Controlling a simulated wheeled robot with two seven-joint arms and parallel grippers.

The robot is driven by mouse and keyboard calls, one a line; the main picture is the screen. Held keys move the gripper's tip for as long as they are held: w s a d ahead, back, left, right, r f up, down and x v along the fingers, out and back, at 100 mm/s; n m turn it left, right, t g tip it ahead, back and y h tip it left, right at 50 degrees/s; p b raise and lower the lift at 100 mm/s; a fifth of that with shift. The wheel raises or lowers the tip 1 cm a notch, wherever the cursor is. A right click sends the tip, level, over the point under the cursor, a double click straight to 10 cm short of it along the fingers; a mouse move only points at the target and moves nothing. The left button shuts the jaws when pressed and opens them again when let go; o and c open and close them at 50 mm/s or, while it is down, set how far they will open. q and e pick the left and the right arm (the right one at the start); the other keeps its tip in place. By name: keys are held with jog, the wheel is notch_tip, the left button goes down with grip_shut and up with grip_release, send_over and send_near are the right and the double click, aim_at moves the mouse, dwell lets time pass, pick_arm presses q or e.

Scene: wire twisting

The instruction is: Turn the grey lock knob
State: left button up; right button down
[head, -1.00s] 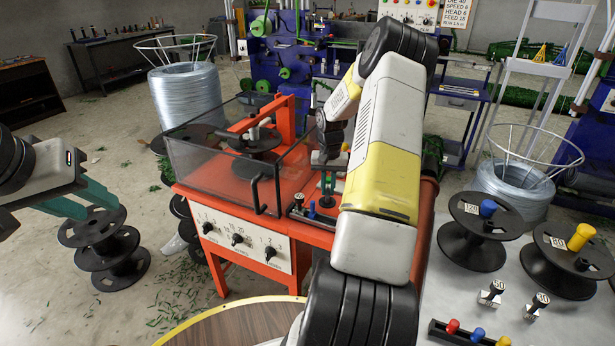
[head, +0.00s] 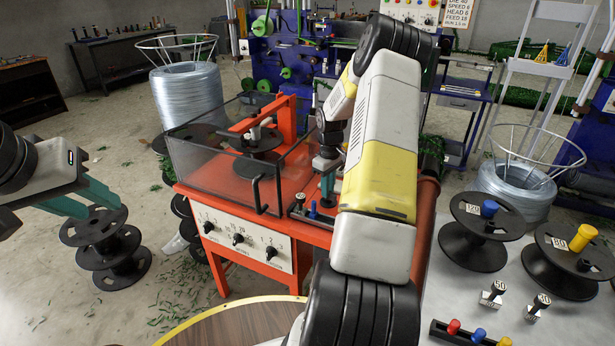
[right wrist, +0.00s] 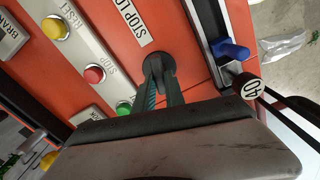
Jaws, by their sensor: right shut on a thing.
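The grey lock knob (right wrist: 160,66) shows in the right wrist view as a dark grey round knob on the orange panel, beside the STOP LOCK label (right wrist: 131,20). My right gripper (right wrist: 160,78) is shut on it, with one finger on each side. In the head view my right gripper (head: 327,184) points down at the right part of the orange machine (head: 283,222); the knob is hidden there. My left gripper (head: 86,198) is open and empty at the left, in front of a stack of black spools (head: 105,250).
Near the knob are a red button (right wrist: 94,74), a green button (right wrist: 124,108), a yellow button (right wrist: 52,28) and a blue lever (right wrist: 231,49). A clear-walled guard (head: 215,172) stands left of my right gripper. Spools stand on the grey table at right.

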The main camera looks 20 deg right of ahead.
jog(key=shift+n, duration=1.5)
jog(key=c, duration=1.4)
grip_release()
notch_tip(320, 180, up, 7)
jog(key=shift+r, duration=0.45)
